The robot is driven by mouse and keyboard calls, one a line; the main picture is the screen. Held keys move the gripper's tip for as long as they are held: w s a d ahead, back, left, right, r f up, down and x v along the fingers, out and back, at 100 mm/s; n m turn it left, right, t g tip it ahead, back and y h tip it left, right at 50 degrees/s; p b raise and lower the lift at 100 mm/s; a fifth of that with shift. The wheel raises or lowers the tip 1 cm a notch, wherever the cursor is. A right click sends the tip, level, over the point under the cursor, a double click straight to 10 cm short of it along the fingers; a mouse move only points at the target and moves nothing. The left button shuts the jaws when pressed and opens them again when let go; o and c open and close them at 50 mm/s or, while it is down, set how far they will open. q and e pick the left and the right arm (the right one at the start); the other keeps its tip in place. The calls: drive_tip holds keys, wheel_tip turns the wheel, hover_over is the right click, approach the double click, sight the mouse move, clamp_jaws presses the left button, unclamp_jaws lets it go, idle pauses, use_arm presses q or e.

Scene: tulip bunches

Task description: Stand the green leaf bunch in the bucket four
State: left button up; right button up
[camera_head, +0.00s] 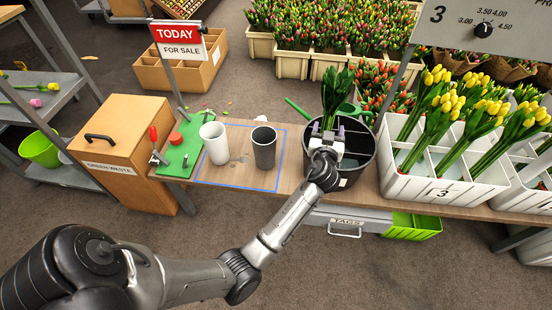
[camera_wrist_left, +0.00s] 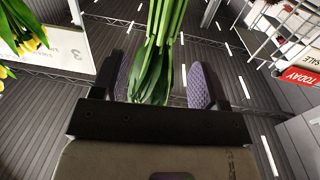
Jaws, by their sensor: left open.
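The green leaf bunch (camera_head: 336,92) is upright, its leaves rising over the black bucket (camera_head: 361,163). In the head view its lower stems are hidden behind my gripper, so I cannot see how deep they sit. My left gripper (camera_head: 327,133) is over the bucket, its jaws open. In the left wrist view, the bunch (camera_wrist_left: 158,50) stands between the two purple-padded fingers, close to the left one, with a gap to the right one. The bucket has a small pale label that I cannot read. My right gripper is not in view.
On the table left of the bucket stand a white cup (camera_head: 214,143) and a grey cup (camera_head: 264,147) inside a blue outline. A green board (camera_head: 182,147) lies further left. A white divided crate (camera_head: 440,184) marked 3, with yellow tulips, stands close on the right.

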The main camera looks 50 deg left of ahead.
use_arm(q)
drive_tip(key=s+d+f+m+g+h, duration=0.1)
drive_tip(key=s+f+g+h, duration=0.1)
drive_tip(key=s+f, duration=0.5)
drive_tip(key=s+d+f+m+g+h, duration=0.2)
drive_tip(key=s+f, duration=0.3)
drive_tip(key=s, duration=0.4)
drive_tip(key=s+d+f+m+g+h, duration=0.1)
drive_tip(key=s+d, duration=0.3)
drive_tip(key=s, duration=0.4)
drive_tip(key=s+d+f+m+g+h, duration=0.2)
drive_tip(key=s+d+m+g+h, duration=0.1)
drive_tip(key=s, duration=0.5)
drive_tip(key=s+d+f+m+g+h, duration=0.1)
drive_tip(key=s+d+m+g+h, duration=0.1)
drive_tip(key=s, duration=0.6)
drive_tip(key=d+m+h, duration=0.1)
drive_tip(key=d, duration=0.1)
drive_tip(key=shift+d+f+h, duration=0.3)
drive_tip(key=shift+d+h, duration=0.1)
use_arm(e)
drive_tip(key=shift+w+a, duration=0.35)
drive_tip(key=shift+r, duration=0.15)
use_arm(q)
wheel_tip(320, 180, up, 61)
drive_tip(key=p, duration=6.1)
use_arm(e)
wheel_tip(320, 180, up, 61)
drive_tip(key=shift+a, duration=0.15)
